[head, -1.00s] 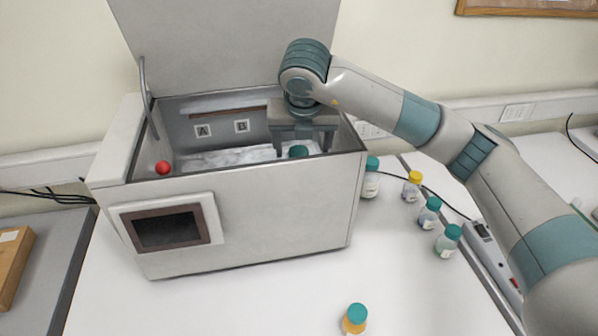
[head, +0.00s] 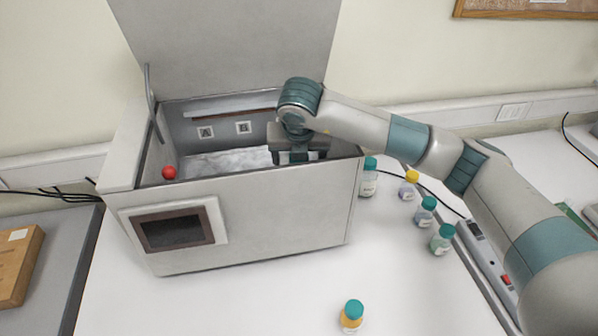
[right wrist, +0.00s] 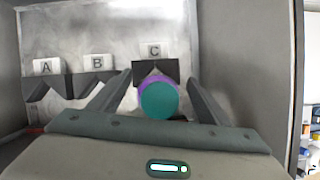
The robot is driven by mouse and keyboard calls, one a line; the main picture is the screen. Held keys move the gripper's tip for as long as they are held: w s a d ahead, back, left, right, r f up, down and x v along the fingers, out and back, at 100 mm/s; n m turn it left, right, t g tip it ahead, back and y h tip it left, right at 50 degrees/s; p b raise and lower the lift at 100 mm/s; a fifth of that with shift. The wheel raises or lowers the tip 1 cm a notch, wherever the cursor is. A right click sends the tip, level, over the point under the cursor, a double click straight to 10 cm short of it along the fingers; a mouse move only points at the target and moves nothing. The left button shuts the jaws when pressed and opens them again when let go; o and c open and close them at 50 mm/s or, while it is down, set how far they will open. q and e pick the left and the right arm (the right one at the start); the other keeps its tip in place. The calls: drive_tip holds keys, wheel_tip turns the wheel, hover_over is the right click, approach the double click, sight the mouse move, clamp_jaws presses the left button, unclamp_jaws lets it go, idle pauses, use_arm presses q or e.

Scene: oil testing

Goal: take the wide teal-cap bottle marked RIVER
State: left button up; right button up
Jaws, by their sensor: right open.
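In the right wrist view, a bottle with a round teal cap (right wrist: 158,100) and a purple ring below it stands inside the box at the holder marked C. My right gripper (head: 298,155) is down inside the box, open, with its fingers on either side of this cap. In the head view this bottle is hidden. On the table right of the box stand teal-cap bottles: one (head: 369,182) beside the box wall and two smaller ones (head: 426,214) (head: 442,242) further right. No label is legible, so I cannot tell which is RIVER. My left gripper is not in view.
The grey box (head: 290,235) has its lid (head: 220,50) raised. Holders marked A (right wrist: 47,66) and B (right wrist: 98,62) look empty. A yellow-cap bottle (head: 409,187) stands right; an orange bottle with teal cap (head: 352,318) stands in front. A power strip (head: 490,265) lies at right.

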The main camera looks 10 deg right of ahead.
drive_tip(key=shift+f, duration=0.1)
drive_tip(key=shift+c, duration=0.3)
drive_tip(key=c, duration=1.3)
drive_tip(key=shift+w, duration=0.1)
drive_tip(key=shift+r+b, duration=0.45)
wheel_tip(320, 180, up, 8)
drive_tip(key=b, duration=0.4)
drive_tip(key=shift+b, duration=0.3)
drive_tip(key=shift+r, duration=0.65)
